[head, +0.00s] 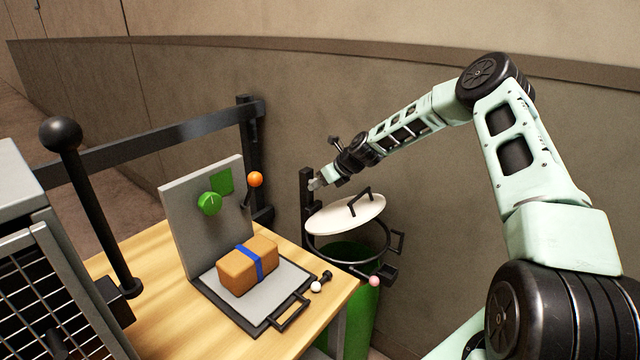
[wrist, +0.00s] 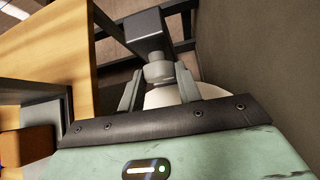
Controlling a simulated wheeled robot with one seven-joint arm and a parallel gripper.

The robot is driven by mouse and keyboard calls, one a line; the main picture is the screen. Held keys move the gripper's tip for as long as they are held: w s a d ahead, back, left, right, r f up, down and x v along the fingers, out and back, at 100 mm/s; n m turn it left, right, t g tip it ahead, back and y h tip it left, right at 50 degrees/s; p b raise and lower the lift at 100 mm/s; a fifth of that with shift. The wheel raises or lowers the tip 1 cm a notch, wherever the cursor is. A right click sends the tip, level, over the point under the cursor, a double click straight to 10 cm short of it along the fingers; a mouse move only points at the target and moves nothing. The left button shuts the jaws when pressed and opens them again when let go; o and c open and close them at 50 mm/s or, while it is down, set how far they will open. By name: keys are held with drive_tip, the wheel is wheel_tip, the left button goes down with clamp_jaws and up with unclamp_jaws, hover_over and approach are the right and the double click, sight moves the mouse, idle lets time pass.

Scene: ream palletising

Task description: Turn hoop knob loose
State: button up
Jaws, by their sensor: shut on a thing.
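The hoop knob (wrist: 158,72) is a small grey stepped knob on the face of a dark post (head: 306,187). The post stands beside the green bin (head: 362,310), next to the dark hoop around the bin's mouth. My gripper (head: 316,183) reaches the post from the right. In the wrist view my gripper (wrist: 158,88) has one finger on each side of the knob and is shut on it. The head view shows the knob only poorly, as the fingers cover it. A white lid (head: 340,216) with a dark handle sits tilted over the bin.
A wooden table (head: 150,250) at left holds a grey upright panel (head: 175,232) with a green knob (head: 209,204), and a brown package (head: 237,274) with a blue band. A black ball-topped lever (head: 90,200) and wire cage stand at far left. A wall is close behind the bin.

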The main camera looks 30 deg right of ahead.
drive_tip(key=n+t+h+b, duration=0.1)
drive_tip(key=h+b, duration=0.1)
drive_tip(key=n+t+h+b, duration=0.1)
drive_tip(key=h+b, duration=0.1)
drive_tip(key=a+f+n+h+b, duration=0.1)
drive_tip(key=h+b, duration=0.1)
drive_tip(key=shift+s+n+t+b, duration=0.2)
drive_tip(key=shift+n+t+b, duration=0.1)
drive_tip(key=shift+t+b, duration=0.1)
drive_tip(key=n+t+h+b, duration=0.1)
drive_tip(key=b, duration=0.3)
drive_tip(key=n+t+h+b, duration=0.1)
drive_tip(key=h+b, duration=0.1)
drive_tip(key=b, duration=0.3)
drive_tip(key=shift+a+f+n, duration=0.1)
drive_tip(key=shift+f+n, duration=0.2)
drive_tip(key=shift+f, duration=0.05)
drive_tip(key=n+t+h+b, duration=0.1)
drive_tip(key=n+t+b, duration=0.1)
drive_tip(key=b, duration=0.4)
drive_tip(key=shift+r+h, duration=0.2)
drive_tip(key=shift+h, duration=0.2)
drive_tip(key=shift+r, duration=0.1)
drive_tip(key=o, duration=1)
drive_tip(key=shift+r, duration=0.1)
